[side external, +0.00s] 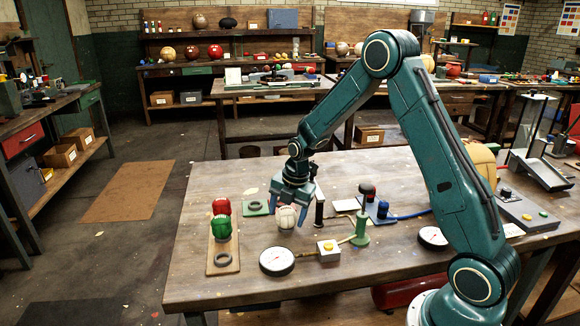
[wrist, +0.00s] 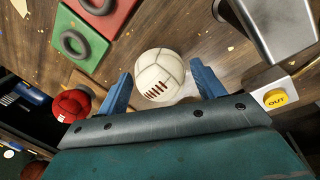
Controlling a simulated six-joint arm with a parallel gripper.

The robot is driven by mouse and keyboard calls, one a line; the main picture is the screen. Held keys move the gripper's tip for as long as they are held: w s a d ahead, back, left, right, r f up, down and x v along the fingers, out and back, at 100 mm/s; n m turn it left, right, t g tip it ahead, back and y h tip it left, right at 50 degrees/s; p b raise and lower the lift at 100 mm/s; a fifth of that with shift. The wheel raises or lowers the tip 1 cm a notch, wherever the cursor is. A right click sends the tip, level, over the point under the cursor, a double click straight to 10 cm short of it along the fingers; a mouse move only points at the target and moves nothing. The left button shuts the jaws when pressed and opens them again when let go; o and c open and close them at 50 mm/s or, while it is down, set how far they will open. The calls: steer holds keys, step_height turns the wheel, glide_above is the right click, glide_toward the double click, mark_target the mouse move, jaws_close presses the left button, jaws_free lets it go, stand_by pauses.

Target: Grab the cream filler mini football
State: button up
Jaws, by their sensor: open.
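The cream mini football (side external: 287,217) sits on the wooden workbench (side external: 350,270) in the side external view, directly below my gripper (side external: 290,212). In the wrist view the football (wrist: 159,77) shows cream panels and a row of dark red lacing. My gripper (wrist: 163,88) is open, with one blue finger on each side of the ball. The ball lies between or just beyond the fingertips, and a gap shows on both sides. I cannot tell the exact height of the fingertips over the bench.
A round gauge (side external: 277,261) and a yellow-button box (side external: 328,250) lie in front. A green post (side external: 360,230) stands to the right.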

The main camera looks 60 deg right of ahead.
mark_target(286, 208)
steer(key=shift+w+f, duration=0.15)
steer(key=shift+f, duration=0.7)
steer(key=shift+c, duration=0.2)
steer(key=c, duration=0.8)
steer(key=shift+r, duration=0.1)
step_height(286, 208, up, 20)
steer(key=shift+f, duration=0.1)
stand_by(0.3)
